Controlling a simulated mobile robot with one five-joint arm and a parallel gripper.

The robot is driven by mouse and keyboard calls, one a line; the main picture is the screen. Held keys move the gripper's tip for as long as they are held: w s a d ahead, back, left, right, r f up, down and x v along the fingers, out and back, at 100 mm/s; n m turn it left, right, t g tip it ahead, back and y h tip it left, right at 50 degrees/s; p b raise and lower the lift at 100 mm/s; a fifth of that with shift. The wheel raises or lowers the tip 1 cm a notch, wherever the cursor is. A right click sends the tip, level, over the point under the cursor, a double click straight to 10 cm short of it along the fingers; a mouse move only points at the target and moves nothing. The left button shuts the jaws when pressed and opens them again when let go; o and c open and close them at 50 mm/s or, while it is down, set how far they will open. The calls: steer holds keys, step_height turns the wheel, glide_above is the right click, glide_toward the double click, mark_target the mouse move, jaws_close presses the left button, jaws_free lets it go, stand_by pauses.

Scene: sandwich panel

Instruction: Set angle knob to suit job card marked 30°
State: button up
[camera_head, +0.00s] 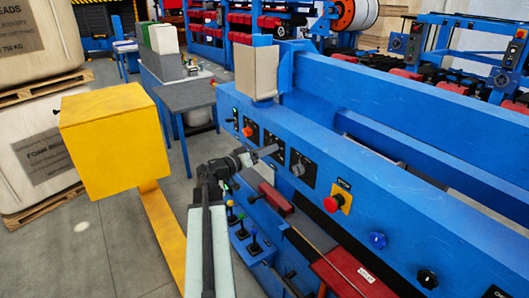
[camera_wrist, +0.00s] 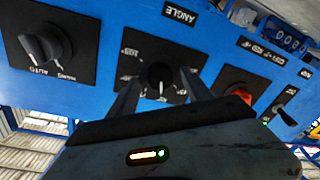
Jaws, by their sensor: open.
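The angle knob (camera_wrist: 159,74) is a black round knob on a dark plate, under an upside-down label reading ANGLE (camera_wrist: 180,14) in the wrist view. Its pale pointer mark faces down in that picture; the scale markings are too small to read. My gripper (camera_wrist: 160,84) is open, with one finger on each side of the knob. I cannot tell whether the fingers touch it. In the head view my gripper (camera_head: 268,151) reaches the blue panel and largely covers the knob. I cannot make out a job card marked 30° in either view.
A manual/auto knob (camera_wrist: 46,44) sits beside the angle knob, with an orange-red control (camera_wrist: 240,92) on the other side. A yellow box (camera_head: 112,130) stands at left.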

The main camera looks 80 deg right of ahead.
jaws_close()
steer(key=shift+w+a, duration=0.1)
steer(key=shift+r, duration=0.1)
steer(key=shift+w+d+n+y+p, duration=0.15)
steer(key=shift+n+y+p, duration=0.35)
steer(key=shift+n, duration=3.65)
steer(key=shift+s+d+n+y+p, duration=0.1)
steer(key=shift+n+y+p, duration=0.4)
steer(key=shift+n, duration=3.65)
